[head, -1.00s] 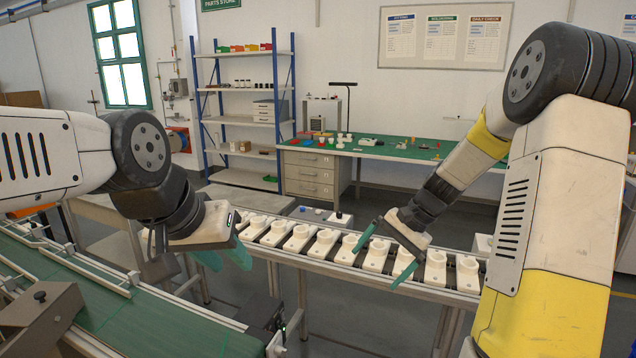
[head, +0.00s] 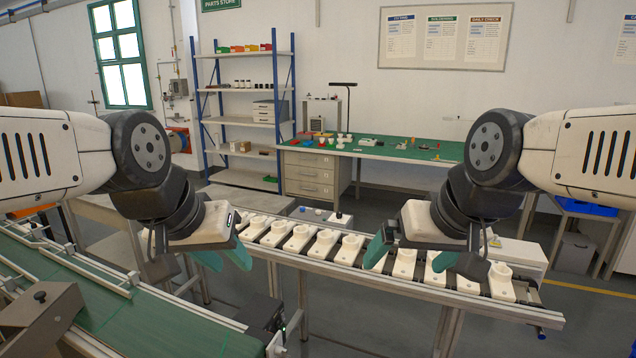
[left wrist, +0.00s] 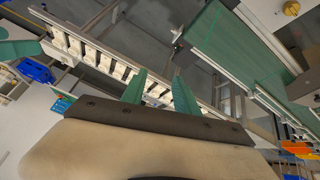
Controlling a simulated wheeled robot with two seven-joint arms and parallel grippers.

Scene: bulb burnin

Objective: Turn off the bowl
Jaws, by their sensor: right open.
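No bowl that I can make out shows in either view. My left gripper (head: 224,262) is open and empty beside the left end of the rack of white sockets (head: 349,248). Its two green fingers also stand apart in the left wrist view (left wrist: 159,92). My right gripper (head: 410,257) is open with nothing between its fingers, in front of the right part of the rack and hiding some sockets. Whether either gripper touches the rack I cannot tell.
A green conveyor (head: 150,325) with metal rails runs along the lower left. A green-topped workbench (head: 395,152) with small parts stands at the back, beside a blue-framed shelf (head: 245,120).

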